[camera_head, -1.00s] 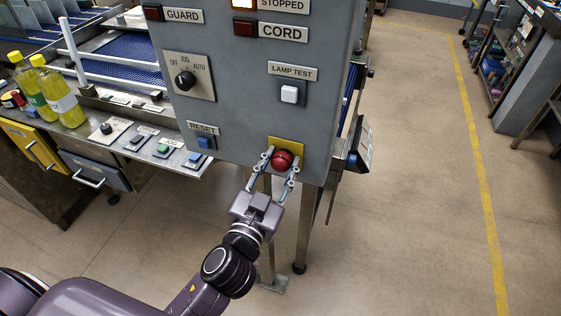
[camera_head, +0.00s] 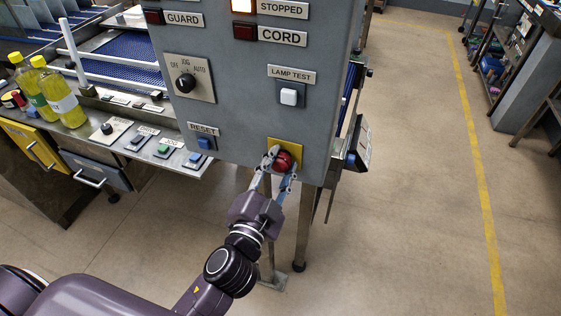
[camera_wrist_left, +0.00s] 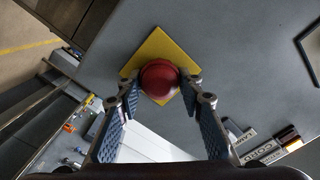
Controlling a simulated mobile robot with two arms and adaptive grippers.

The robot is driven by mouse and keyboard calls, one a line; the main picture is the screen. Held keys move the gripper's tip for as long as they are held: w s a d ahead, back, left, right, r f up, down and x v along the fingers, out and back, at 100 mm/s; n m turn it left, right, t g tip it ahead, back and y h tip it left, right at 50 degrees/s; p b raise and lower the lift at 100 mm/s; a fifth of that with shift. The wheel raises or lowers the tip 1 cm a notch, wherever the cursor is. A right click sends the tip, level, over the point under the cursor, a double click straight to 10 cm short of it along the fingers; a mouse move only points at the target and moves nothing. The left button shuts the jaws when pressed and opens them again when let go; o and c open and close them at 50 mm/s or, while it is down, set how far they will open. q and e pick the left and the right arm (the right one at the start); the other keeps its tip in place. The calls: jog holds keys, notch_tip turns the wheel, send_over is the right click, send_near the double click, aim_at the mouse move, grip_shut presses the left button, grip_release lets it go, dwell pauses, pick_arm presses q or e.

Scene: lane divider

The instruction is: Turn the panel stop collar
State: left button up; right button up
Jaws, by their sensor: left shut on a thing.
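The panel stop is a red mushroom button (camera_head: 284,161) on a yellow plate (camera_head: 292,146), low on the front of the grey panel. It also shows in the left wrist view as a red dome (camera_wrist_left: 158,79) on a tilted yellow square (camera_wrist_left: 152,50). My left gripper (camera_head: 278,166) is shut on the red button, with one finger at each side of it. In the left wrist view its fingers (camera_wrist_left: 158,92) flank the red dome closely. The collar itself cannot be told apart from the button. My right gripper is not in view.
The grey panel (camera_head: 245,100) also carries an OFF/JOG/AUTO selector (camera_head: 186,83), a blue RESET button (camera_head: 206,142) and a white LAMP TEST button (camera_head: 289,97). Yellow bottles (camera_head: 62,97) stand at the left. Open floor (camera_head: 420,180) lies to the right.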

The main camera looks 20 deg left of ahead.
pick_arm(q)
jog(key=shift+m, duration=0.4)
jog(key=o, duration=1.2)
jog(key=shift+s+f, duration=0.1)
jog(key=shift+s, duration=0.55)
jog(key=shift+s+a, duration=0.1)
jog(key=shift+s, duration=3)
